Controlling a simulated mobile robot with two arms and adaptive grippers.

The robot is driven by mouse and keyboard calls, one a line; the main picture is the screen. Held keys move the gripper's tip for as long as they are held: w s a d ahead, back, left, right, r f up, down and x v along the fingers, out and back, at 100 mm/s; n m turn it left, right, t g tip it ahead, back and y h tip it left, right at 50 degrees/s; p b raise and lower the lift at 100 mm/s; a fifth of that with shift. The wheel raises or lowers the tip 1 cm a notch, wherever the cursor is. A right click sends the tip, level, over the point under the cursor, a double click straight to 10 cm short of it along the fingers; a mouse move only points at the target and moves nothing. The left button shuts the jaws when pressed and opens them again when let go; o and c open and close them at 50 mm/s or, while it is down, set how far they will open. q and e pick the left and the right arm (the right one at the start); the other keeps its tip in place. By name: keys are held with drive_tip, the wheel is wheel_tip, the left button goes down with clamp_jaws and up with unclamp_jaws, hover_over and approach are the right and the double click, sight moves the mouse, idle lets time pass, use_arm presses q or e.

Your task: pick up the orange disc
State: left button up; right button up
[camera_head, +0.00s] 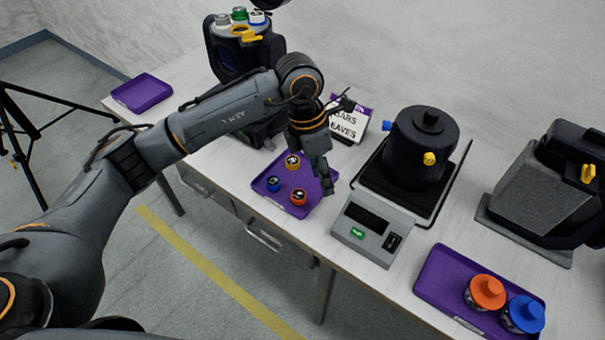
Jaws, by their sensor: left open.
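The orange disc (299,197) lies at the front right of the small purple tray (268,207) in the middle of the table. It is a small round piece with a dark centre. My left gripper (325,180) points down over the tray's right side, just right of the orange disc. It is open and holds nothing that I can see. My right gripper is not in view.
Another par can (556,182) is far right. A sign (349,122) stands behind; an empty purple tray (142,92) is far left.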

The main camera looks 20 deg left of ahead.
use_arm(q)
drive_tip(key=w+a+r+y, duration=0.2)
drive_tip(key=a, duration=0.3)
drive_tip(key=p, duration=0.2)
hover_over(299, 195)
drive_tip(key=shift+y, duration=0.3)
wheel_tip(299, 195, down, 8)
drive_tip(key=shift+s, duration=0.1)
drive_tip(key=shift+f+n+p, duration=0.3)
drive_tip(key=shift+f, duration=0.3)
wheel_tip(299, 195, down, 4)
drive_tip(key=shift+f+p, duration=0.1)
drive_tip(key=shift+p, duration=0.4)
drive_tip(key=c, duration=0.7)
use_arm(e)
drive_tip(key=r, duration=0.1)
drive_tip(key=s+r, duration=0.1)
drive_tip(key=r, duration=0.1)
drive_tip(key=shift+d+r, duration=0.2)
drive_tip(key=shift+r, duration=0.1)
